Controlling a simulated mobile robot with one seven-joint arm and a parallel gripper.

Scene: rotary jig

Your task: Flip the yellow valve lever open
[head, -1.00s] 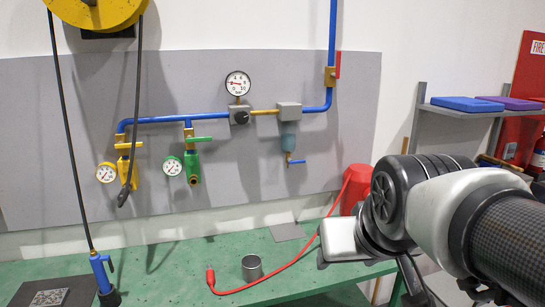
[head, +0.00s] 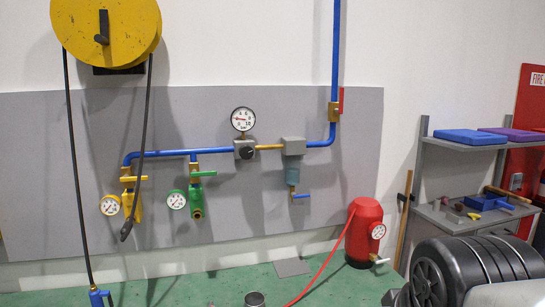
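The yellow valve lever (head: 134,178) is at the left end of the blue pipe on the grey wall panel. It lies roughly level, across the downward run of the valve. The yellow valve body (head: 130,202) is below it, with a round white-faced gauge (head: 110,205) on its left. A black hose passes close to the valve on its right and partly overlaps it. My gripper is not in view; only part of my arm shows at the bottom right, well away from the valve.
A green valve (head: 196,205) with a level green lever stands just right of the yellow one. A yellow hose reel (head: 125,30) hangs above. A shelf (head: 465,144) is at right.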

